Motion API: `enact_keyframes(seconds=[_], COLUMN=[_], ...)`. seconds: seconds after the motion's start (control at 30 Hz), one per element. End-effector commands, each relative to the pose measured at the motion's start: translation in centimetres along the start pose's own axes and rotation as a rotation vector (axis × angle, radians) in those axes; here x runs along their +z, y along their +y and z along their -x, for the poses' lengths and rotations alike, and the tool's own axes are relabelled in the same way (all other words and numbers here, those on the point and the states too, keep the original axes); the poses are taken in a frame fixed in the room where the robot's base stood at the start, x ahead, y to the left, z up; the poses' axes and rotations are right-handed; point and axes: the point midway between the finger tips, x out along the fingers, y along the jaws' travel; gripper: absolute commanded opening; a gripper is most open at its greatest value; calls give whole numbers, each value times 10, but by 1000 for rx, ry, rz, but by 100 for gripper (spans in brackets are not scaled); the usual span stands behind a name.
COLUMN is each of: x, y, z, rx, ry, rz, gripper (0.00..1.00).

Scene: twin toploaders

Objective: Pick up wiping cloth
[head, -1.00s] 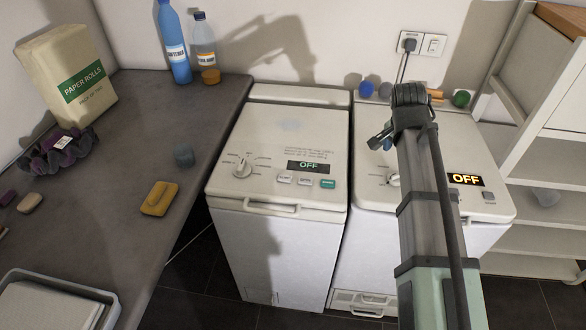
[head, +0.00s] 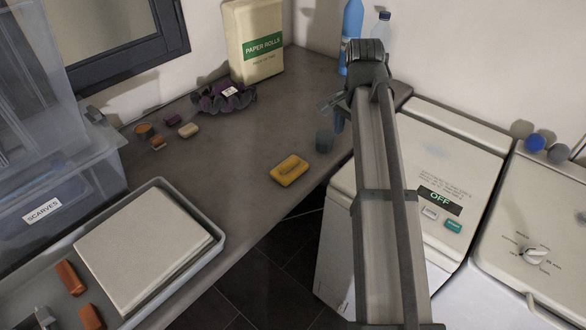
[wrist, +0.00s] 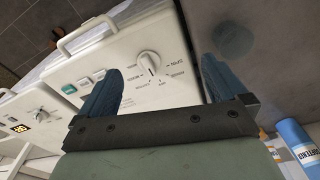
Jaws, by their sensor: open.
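A crumpled dark grey and purple cloth (head: 226,97) with a small white label lies on the grey counter, in front of the paper rolls pack. It is the only cloth-like thing I see, and its label is too small to read. My gripper (head: 338,112) is in the air near the counter's right edge, to the right of the cloth and apart from it. In the wrist view my gripper (wrist: 160,84) has its two blue fingers spread with nothing between them. The cloth is not in the wrist view.
The counter (head: 250,205) holds a yellow sponge (head: 289,170), a grey cup-like thing (head: 324,140), paper rolls (head: 262,62) and a tray (head: 208,232). A clear bin (head: 75,190) stands left. Two white toploaders (head: 450,165) stand right. Bare counter lies between cloth and sponge.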

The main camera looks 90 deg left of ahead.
Motion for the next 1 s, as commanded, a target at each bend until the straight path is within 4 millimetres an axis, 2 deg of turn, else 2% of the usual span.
enact_keyframes(seconds=[0.03,0.2,0.3,0.4,0.53,0.67,1.0], x=[19,72,96,110,118,119,123], y=[-23,-70,-88,-97,-102,-101,-100], z=[7,23,29,33,33,24,-30], rx=[-3,-3,-1,0,1,2,2], ry=[-11,-45,-59,-67,-72,-73,-73], rz=[36,123,158,180,191,192,191], gripper=[99,99,99,99,99,99,99])
